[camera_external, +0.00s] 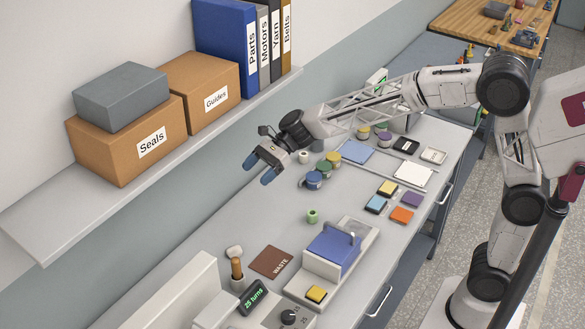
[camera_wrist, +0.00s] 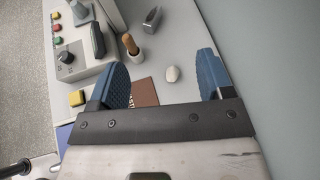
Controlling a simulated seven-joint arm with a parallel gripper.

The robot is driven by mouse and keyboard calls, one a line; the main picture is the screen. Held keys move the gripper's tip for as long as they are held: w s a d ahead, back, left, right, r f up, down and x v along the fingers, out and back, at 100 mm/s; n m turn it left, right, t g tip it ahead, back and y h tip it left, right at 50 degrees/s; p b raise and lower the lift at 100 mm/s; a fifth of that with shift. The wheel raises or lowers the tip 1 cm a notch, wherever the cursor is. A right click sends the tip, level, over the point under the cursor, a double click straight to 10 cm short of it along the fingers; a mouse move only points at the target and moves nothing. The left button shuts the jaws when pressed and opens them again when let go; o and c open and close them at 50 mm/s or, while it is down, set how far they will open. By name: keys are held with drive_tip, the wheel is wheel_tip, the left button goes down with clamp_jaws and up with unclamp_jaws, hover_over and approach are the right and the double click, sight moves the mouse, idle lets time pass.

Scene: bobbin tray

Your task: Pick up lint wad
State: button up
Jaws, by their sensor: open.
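The lint wad appears to be the small off-white rounded lump (camera_external: 234,252) on the bench, beside the wooden-handled tool in its holder. It also shows in the wrist view (camera_wrist: 173,74), lying between the lines of my two fingers and apart from them. My gripper (camera_external: 259,168) has blue fingers spread wide with nothing between them. It hangs in the air above the bench, near the wall shelf and farther along the bench than the lump. The brown WASTE mat (camera_external: 270,262) lies to the right of the lump and is partly hidden by a finger in the wrist view.
The wooden-handled tool (camera_external: 236,268) stands close to the lump. A control box with a dial (camera_external: 288,317) and a blue-topped fixture (camera_external: 333,250) are nearby. Spools (camera_external: 313,180) and coloured pads (camera_external: 402,215) stand farther along. The shelf (camera_external: 140,180) runs along the wall.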

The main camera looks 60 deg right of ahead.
drive_tip(key=w+a+m, duration=0.2)
drive_tip(key=w, duration=0.1)
approach(237, 247)
drive_tip(key=shift+w+a+f+n+t+y, duration=0.15)
drive_tip(key=shift+w+a+f, duration=0.05)
drive_tip(key=shift+a+f, duration=0.25)
drive_tip(key=shift+w+a+f+n+t+y, duration=0.15)
drive_tip(key=shift+w+a+f, duration=0.15)
drive_tip(key=shift+a, duration=0.25)
drive_tip(key=shift+x, duration=1.3)
drive_tip(key=shift+s+f, duration=0.1)
drive_tip(key=shift+x, duration=2.6)
drive_tip(key=shift+s, duration=0.1)
drive_tip(key=c, duration=0.9)
